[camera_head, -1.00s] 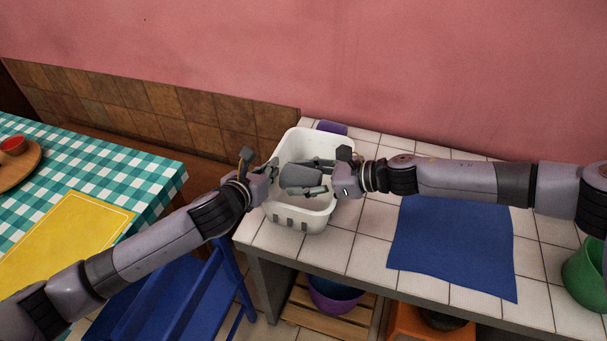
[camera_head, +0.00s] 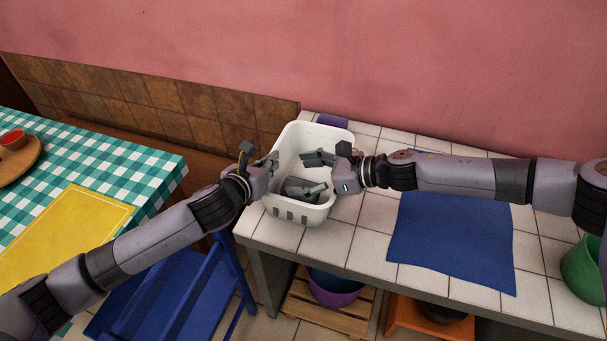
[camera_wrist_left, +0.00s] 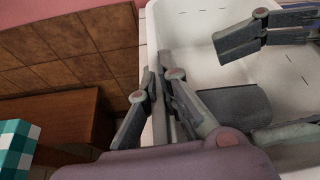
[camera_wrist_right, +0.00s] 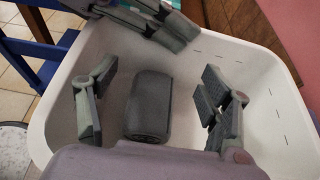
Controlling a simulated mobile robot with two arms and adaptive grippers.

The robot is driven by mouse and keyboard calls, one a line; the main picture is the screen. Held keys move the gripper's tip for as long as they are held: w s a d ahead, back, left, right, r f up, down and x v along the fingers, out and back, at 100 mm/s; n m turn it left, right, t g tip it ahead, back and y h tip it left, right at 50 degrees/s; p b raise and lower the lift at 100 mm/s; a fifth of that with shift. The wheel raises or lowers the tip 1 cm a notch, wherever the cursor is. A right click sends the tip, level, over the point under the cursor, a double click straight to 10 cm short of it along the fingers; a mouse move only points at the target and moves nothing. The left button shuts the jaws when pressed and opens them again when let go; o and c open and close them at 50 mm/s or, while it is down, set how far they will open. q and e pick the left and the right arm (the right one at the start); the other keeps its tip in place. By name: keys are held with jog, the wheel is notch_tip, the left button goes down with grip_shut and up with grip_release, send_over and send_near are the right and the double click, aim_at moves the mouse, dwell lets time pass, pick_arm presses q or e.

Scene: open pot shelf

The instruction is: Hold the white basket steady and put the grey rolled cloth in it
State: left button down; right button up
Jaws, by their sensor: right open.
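The white basket (camera_head: 290,147) stands at the left end of the tiled counter. The grey rolled cloth (camera_wrist_right: 148,105) lies inside it, low in the near half. It also shows in the left wrist view (camera_wrist_left: 238,104), and in the head view fingers partly cover it. My left gripper (camera_wrist_left: 168,85) is shut on the basket's left rim, one finger on each side of the wall. My right gripper (camera_wrist_right: 155,105) is open inside the basket, its fingers apart on either side of the cloth, with visible gaps to it.
A blue cloth (camera_head: 450,240) lies flat on the counter (camera_head: 365,240) at the right. A purple object (camera_head: 332,121) is behind the basket, and a green pot (camera_head: 584,272) stands at far right. A checkered table (camera_head: 90,155) is at the left, above a blue chair (camera_head: 165,300).

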notch_tip(320, 180, up, 10)
jog(key=shift+f, duration=0.2)
dwell(0.3)
pick_arm(q)
jog(key=c, duration=1.7)
grip_release()
